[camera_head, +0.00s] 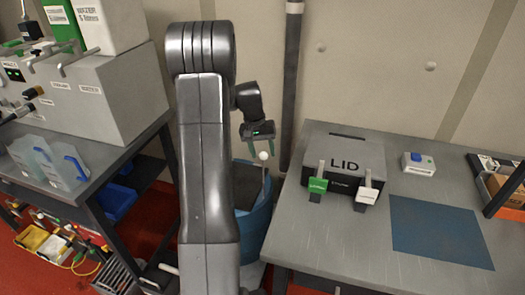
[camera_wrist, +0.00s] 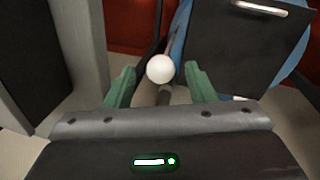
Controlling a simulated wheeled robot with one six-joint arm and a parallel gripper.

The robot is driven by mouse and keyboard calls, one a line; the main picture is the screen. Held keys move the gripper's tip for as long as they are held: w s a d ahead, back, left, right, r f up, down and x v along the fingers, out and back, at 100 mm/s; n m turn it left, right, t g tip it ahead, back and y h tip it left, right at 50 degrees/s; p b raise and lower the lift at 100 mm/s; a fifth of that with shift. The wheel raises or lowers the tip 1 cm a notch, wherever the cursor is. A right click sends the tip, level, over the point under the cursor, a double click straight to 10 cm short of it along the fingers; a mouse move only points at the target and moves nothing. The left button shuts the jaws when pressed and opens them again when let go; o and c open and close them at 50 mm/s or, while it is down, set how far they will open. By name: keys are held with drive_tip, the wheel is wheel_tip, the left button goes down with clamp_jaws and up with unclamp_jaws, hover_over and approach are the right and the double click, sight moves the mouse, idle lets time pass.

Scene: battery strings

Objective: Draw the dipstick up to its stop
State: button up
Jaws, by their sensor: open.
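The dipstick's white ball knob (camera_head: 263,155) stands on a thin rod at the blue drum (camera_head: 257,225), between my arm and the right-hand bench. My gripper (camera_head: 257,146) is just above the knob, pointing down. In the wrist view the white knob (camera_wrist: 160,69) appears between the two green fingertips of my open gripper (camera_wrist: 159,72), with a gap on each side. A short dark piece of stem shows below the knob. The drum's lower front and most of the rod are hidden by my arm or lie out of sight.
The right-hand bench holds a dark box marked LID (camera_head: 345,165), a small white box with a blue button (camera_head: 419,163) and a blue mat (camera_head: 440,232). A dark vertical pipe (camera_head: 291,80) stands behind the drum. The left bench (camera_head: 120,160) carries a grey box and clear jugs.

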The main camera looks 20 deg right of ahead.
wheel_tip(320, 180, up, 13)
drive_tip(key=w+a, duration=0.1)
drive_tip(key=a, duration=0.1)
drive_tip(key=shift+a+r+b, duration=0.15)
drive_tip(key=shift+r+b, duration=0.05)
drive_tip(key=shift+b, duration=0.1)
drive_tip(key=shift+w, duration=0.1)
drive_tip(key=f, duration=0.4)
drive_tip(key=d+f, duration=0.1)
drive_tip(key=f, duration=0.4)
drive_tip(key=s+d+f, duration=0.1)
drive_tip(key=f, duration=0.3)
drive_tip(key=shift+s+d+f+p, duration=0.1)
drive_tip(key=shift+d+f+p, duration=0.05)
drive_tip(key=shift+f+p, duration=0.15)
drive_tip(key=shift+f, duration=0.45)
drive_tip(key=shift+r, duration=0.1)
